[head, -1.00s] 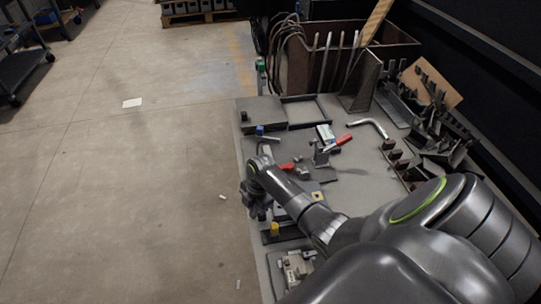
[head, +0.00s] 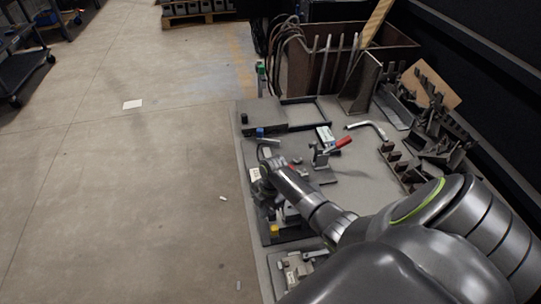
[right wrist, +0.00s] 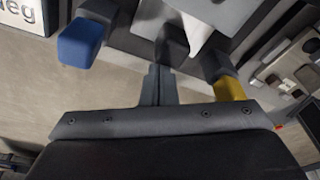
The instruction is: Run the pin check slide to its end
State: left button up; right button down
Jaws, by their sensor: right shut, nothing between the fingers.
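My right gripper is over the left edge of the grey table, above a dark fixture plate (head: 284,238) with a yellow block (head: 274,231). My arm hides much of this fixture in the head view. In the right wrist view my right gripper (right wrist: 158,82) is shut and empty, its fingertips close to a dark grey part. I cannot tell whether they touch it. A blue block (right wrist: 81,43) is left of the fingers and the yellow block (right wrist: 230,90) is right of them. I cannot make out which part is the slide. My left gripper is not in view.
A red-handled clamp (head: 322,155) stands to the right of my forearm. A bent metal bar (head: 368,128) lies behind it. Another metal fixture (head: 297,268) is at the near table edge. Metal brackets (head: 440,135) crowd the right side. Open floor lies to the left.

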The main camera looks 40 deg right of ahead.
jog(key=shift+s+d+p, duration=0.2)
jog(key=shift+s+d, duration=0.25)
jog(key=shift+d, duration=0.4)
jog(key=shift+s+d+p, duration=0.2)
jog(key=shift+s+d, duration=0.2)
jog(key=shift+d, duration=0.4)
jog(key=shift+s+d, duration=0.35)
jog(key=shift+d, duration=0.55)
jog(key=shift+d, duration=0.15)
jog(key=shift+w+a+p, duration=0.25)
jog(key=shift+a+p, duration=0.1)
jog(key=shift+a, duration=0.3)
notch_tip(320, 180, up, 8)
jog(key=p, duration=0.8)
jog(key=shift+a, duration=0.2)
